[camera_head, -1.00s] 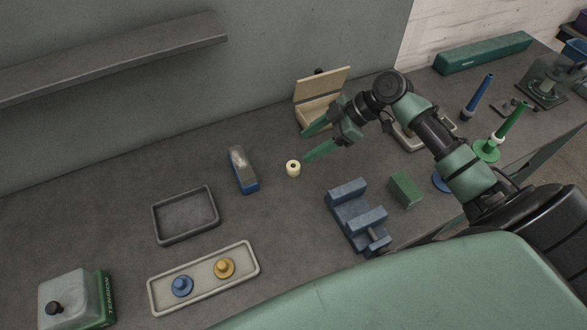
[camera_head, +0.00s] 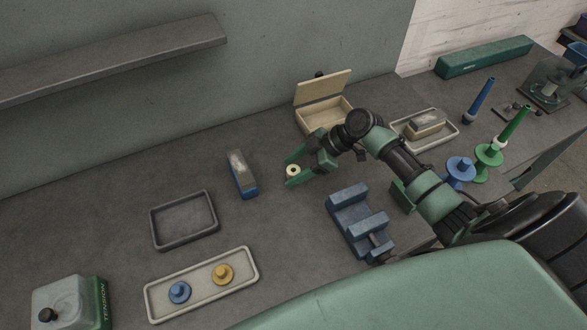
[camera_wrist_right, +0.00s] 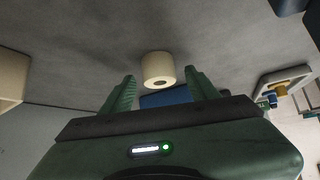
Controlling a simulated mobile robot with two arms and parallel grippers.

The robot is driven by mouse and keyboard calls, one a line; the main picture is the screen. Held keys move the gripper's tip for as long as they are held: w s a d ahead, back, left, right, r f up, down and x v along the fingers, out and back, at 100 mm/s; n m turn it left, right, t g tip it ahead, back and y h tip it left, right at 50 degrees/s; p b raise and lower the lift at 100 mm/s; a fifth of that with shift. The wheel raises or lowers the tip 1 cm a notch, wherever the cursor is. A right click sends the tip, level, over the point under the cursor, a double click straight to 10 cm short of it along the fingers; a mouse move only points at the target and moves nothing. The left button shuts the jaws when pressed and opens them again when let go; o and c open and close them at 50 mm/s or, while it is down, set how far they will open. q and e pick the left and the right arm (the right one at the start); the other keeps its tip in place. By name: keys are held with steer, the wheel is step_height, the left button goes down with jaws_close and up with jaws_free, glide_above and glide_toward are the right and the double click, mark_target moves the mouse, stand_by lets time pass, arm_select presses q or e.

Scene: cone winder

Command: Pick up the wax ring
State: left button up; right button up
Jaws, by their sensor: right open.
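The wax ring (camera_head: 293,170) is a small cream cylinder with a dark hole, upright on the grey bench. My right gripper (camera_head: 292,169) is open, with one green finger on each side of the ring in the head view. In the right wrist view the ring (camera_wrist_right: 158,69) shows just beyond and between the open fingertips (camera_wrist_right: 158,84). I cannot tell whether either finger touches it. My left gripper is not in view.
A blue-based block (camera_head: 242,174) stands left of the ring. An open cream box (camera_head: 325,114) is behind, and a blue vise-like fixture (camera_head: 358,222) is at front right. A dark tray (camera_head: 184,220) and a pale tray (camera_head: 202,284) lie left. Bare bench separates them.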

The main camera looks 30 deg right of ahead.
steer(key=shift+w+a+f, duration=0.1)
steer(key=shift+a+f, duration=0.15)
steer(key=shift+f, duration=0.05)
jaws_close()
steer(key=shift+r, duration=0.1)
